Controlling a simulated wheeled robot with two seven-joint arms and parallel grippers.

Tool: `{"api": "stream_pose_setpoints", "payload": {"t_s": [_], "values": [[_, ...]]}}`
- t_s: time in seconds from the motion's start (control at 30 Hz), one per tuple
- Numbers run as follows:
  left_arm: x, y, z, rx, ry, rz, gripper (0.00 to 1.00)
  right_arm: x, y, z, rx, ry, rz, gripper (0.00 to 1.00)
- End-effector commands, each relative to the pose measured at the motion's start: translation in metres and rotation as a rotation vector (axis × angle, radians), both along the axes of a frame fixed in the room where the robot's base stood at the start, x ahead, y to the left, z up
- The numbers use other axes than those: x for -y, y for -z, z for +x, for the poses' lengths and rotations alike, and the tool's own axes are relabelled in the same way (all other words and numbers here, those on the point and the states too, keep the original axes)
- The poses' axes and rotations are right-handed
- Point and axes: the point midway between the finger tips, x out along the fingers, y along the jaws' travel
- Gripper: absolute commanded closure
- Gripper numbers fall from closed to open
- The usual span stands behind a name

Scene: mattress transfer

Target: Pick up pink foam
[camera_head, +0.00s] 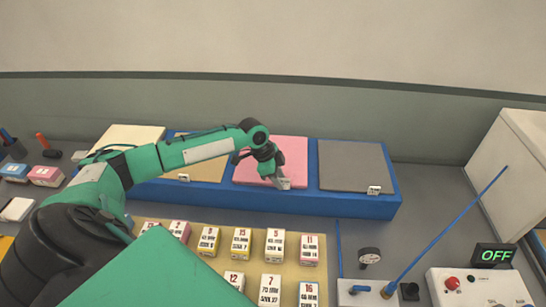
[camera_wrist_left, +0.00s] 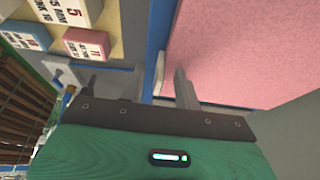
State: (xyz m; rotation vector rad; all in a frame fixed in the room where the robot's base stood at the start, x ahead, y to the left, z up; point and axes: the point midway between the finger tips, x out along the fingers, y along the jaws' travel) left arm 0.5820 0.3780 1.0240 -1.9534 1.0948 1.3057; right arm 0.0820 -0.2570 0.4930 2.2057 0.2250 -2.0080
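The pink foam (camera_head: 290,153) is a flat square lying on a long blue base (camera_head: 345,208), between a tan square and a grey one. My left gripper (camera_head: 283,183) is at its front edge, covering part of it in the head view. In the left wrist view the pink foam (camera_wrist_left: 245,45) fills the right side. The left gripper's fingers (camera_wrist_left: 136,84) stand apart there, with the blue edge and a small white tag (camera_wrist_left: 159,72) between them. Nothing is visibly held. Whether a finger touches the foam cannot be told. My right gripper is not in view.
A tan pad (camera_head: 205,163), a cream pad (camera_head: 125,137) and a grey pad (camera_head: 345,160) share the row. Several labelled boxes (camera_head: 275,246) stand in front. A blue rod (camera_head: 455,222), a control box (camera_head: 480,287) and a white cabinet (camera_head: 515,165) are at the right.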

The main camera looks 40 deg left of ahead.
Motion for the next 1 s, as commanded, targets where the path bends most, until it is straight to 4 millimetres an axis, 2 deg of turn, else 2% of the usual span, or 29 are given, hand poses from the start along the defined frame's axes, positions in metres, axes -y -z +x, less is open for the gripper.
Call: {"api": "stream_pose_setpoints", "payload": {"t_s": [0.17, 0.3, 0.33, 0.77, 0.87, 1.0], "values": [[0.0, 0.0, 0.0, 0.0, 0.0, 0.0, 0.69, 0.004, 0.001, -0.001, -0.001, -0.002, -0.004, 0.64], [0.0, 0.0, 0.0, 0.0, 0.0, 0.0, 0.97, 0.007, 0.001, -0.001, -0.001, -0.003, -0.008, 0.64], [0.0, 0.0, 0.0, 0.0, 0.0, 0.0, 1.0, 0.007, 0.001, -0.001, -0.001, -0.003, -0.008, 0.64], [-0.001, -0.003, 0.001, 0.002, 0.0, 0.001, 1.0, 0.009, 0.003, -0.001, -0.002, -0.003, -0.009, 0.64], [-0.001, -0.011, 0.001, 0.003, 0.0, 0.002, 1.0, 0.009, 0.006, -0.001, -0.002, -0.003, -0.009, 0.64], [-0.001, -0.031, 0.001, 0.005, 0.001, 0.002, 1.0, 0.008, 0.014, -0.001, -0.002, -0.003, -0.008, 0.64]]}}
